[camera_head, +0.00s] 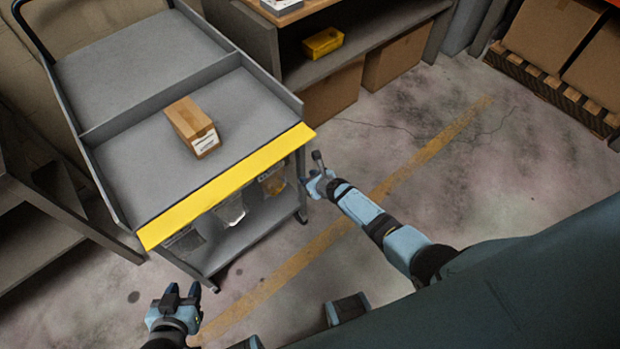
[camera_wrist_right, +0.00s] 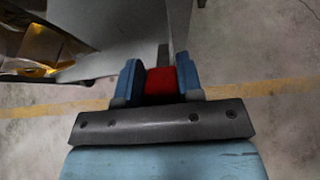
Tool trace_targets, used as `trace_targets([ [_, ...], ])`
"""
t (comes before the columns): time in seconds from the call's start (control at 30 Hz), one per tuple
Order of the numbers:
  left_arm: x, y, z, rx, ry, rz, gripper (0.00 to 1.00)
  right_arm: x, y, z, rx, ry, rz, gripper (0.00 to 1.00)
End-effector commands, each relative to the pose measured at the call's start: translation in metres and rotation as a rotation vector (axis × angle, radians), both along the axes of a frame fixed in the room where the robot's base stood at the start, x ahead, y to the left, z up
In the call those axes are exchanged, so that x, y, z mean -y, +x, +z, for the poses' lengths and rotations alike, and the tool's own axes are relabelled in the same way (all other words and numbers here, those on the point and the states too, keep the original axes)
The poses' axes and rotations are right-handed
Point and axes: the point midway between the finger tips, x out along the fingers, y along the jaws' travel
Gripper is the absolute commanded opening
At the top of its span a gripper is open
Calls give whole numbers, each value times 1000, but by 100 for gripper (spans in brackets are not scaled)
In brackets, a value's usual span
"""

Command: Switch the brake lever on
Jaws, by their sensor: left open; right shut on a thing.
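The cart (camera_head: 231,185) stands at the left in the head view, with a yellow strip along its near edge. My right gripper (camera_head: 318,183) is beside the cart's right front corner. In the right wrist view, the right gripper (camera_wrist_right: 160,75) is shut on a red block-shaped piece, which looks like the brake lever's handle (camera_wrist_right: 161,80). A thin grey upright shows just beyond it. The lever's on or off position cannot be told. My left gripper (camera_head: 182,293) is open and empty, low in front of the cart's left front corner.
A brown box (camera_head: 192,127) lies on the cart's top. A shelf unit with a yellow bin (camera_head: 323,43) and cartons (camera_head: 400,60) stands behind. Floor to the right is free, with a yellow line (camera_head: 425,152).

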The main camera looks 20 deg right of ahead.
Motion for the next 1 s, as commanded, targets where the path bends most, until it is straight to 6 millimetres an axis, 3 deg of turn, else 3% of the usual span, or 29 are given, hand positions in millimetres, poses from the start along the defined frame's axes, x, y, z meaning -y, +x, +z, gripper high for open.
trace_targets([
  [0.07,0,0,0,-1,0,0,43,-1,4,4,7,2,-1,0],
  [0.1,0,0,-1,-2,1,0,43,-2,4,3,7,2,0,41],
  [0.2,0,-1,-1,-3,1,0,43,-1,3,3,5,2,0,60],
  [0.57,-1,-1,5,-1,3,0,43,1,-4,6,1,1,-1,60],
  [1.0,-2,-3,56,3,15,-6,43,25,-72,62,2,1,-1,60],
])
